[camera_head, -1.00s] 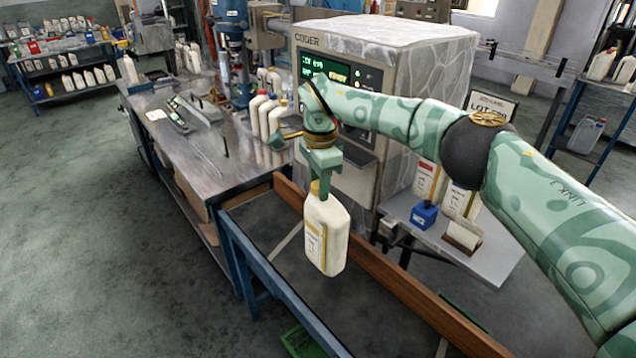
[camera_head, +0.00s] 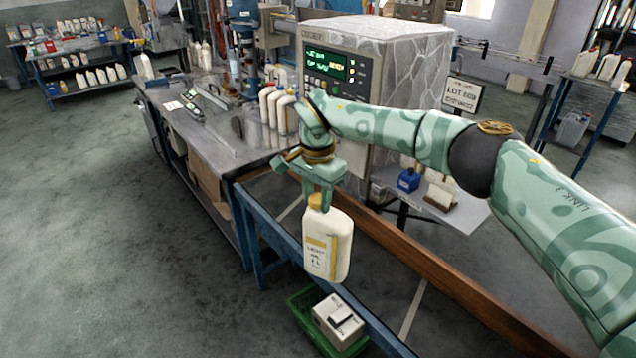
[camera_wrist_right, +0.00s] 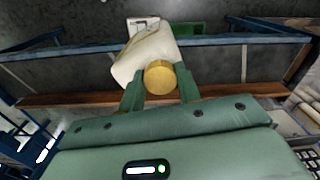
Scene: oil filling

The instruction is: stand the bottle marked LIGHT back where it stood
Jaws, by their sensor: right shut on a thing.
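A white bottle (camera_head: 328,245) with a yellow cap and a yellow-banded label hangs upright from my right gripper (camera_head: 318,195) in the head view. The label's word is small and blurred, possibly LIGHT. The right gripper is shut on the cap, and the bottle hangs clear above the blue-framed stand with the wooden rail. In the right wrist view the bottle (camera_wrist_right: 145,50) with its yellow cap sits between the fingers of the right gripper (camera_wrist_right: 160,82). My left gripper is not in view.
Several white bottles (camera_head: 278,112) stand on the metal workbench (camera_head: 222,145) to the left. A grey filling machine (camera_head: 400,55) stands behind the arm. A wooden rail (camera_head: 420,262) and blue frame (camera_head: 290,245) lie below. A green crate (camera_head: 303,318) holds a white box (camera_head: 338,320) on the floor.

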